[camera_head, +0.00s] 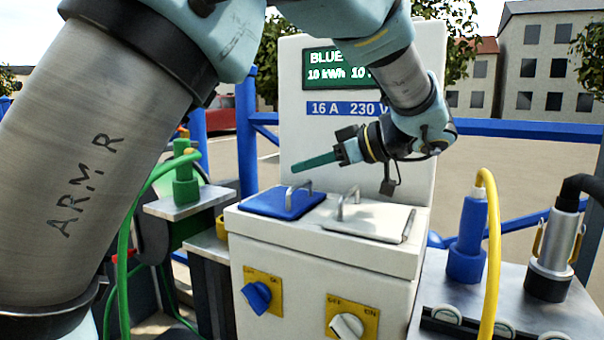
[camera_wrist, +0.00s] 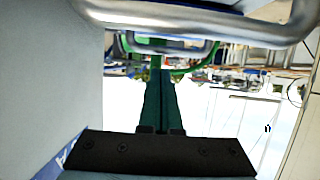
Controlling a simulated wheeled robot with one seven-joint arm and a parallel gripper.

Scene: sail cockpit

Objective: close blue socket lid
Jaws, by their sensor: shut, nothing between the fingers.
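The blue socket lid (camera_head: 275,204) lies flat, or nearly so, on the left half of the white pedestal's top. A bent metal handle (camera_head: 289,195) stands up from it. My gripper (camera_head: 294,168) is shut and empty, its long teal fingers pointing left just above the blue lid's handle. Whether they touch it I cannot tell. In the wrist view the shut fingers (camera_wrist: 158,75) run up the middle, below two metal handle bars; the nearer bar (camera_wrist: 200,24) crosses the top. The socket under the lid is hidden.
A white lid (camera_head: 375,221) with its own handle lies right of the blue one. Blue (camera_head: 257,297) and white (camera_head: 347,326) knobs are on the pedestal front. A blue plug (camera_head: 468,240) with yellow cable stands at right, a green plug (camera_head: 185,180) at left. The display panel rises behind.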

